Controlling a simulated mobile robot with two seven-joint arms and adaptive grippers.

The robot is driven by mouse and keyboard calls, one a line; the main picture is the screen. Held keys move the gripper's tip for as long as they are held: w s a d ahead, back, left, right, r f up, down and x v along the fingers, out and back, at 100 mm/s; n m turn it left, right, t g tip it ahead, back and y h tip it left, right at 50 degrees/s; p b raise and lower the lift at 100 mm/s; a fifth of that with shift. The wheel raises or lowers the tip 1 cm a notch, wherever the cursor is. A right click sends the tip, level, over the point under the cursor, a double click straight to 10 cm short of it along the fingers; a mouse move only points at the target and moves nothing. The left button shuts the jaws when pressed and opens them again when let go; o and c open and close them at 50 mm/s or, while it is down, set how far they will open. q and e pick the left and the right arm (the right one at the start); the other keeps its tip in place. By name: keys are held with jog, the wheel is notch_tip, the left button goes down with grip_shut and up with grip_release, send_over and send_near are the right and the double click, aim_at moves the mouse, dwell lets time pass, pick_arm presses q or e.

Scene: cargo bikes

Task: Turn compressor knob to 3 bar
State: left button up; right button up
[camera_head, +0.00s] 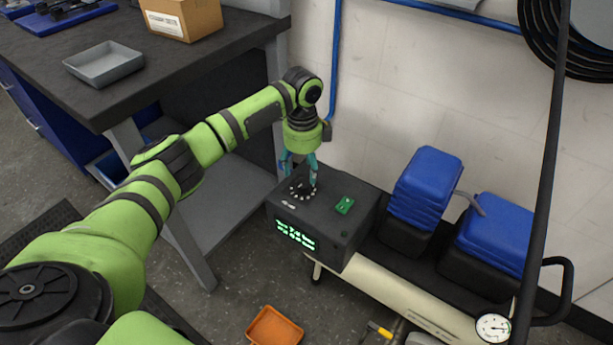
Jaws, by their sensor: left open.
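The compressor's dark control box (340,230) stands in the middle of the head view, on the left end of the cream compressor tank (420,300). Its front face has a lit green display (296,235), too small to read surely. On its top is a dial with a ring of white marks (302,191); the knob in its middle is largely hidden by my fingers. A green switch (345,205) sits to the right of the dial. My left gripper (300,180) points down over the dial, its teal fingers open on either side of the knob area. I cannot tell whether they touch the knob.
A dark workbench (150,80) with a grey tray (104,64) and a cardboard box (181,16) stands at the left. Blue compressor heads (425,185) and a black handle (555,290) are at the right. An orange tray (274,328) lies on the floor.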

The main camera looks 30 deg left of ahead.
aim_at(302, 183)
pick_arm(q)
notch_tip(302, 183, down, 4)
jog(key=shift+s+f+b, duration=0.1)
jog(key=shift+s+b, duration=0.05)
jog(key=shift+b, duration=0.25)
jog(key=shift+f, duration=0.5)
pick_arm(e)
jog(key=shift+w+a+r, duration=0.1)
jog(key=shift+w+r, duration=0.2)
jog(key=shift+r, duration=0.3)
jog(key=shift+w+r, duration=0.3)
jog(key=shift+r, duration=0.3)
pick_arm(q)
jog(key=c, duration=1.1)
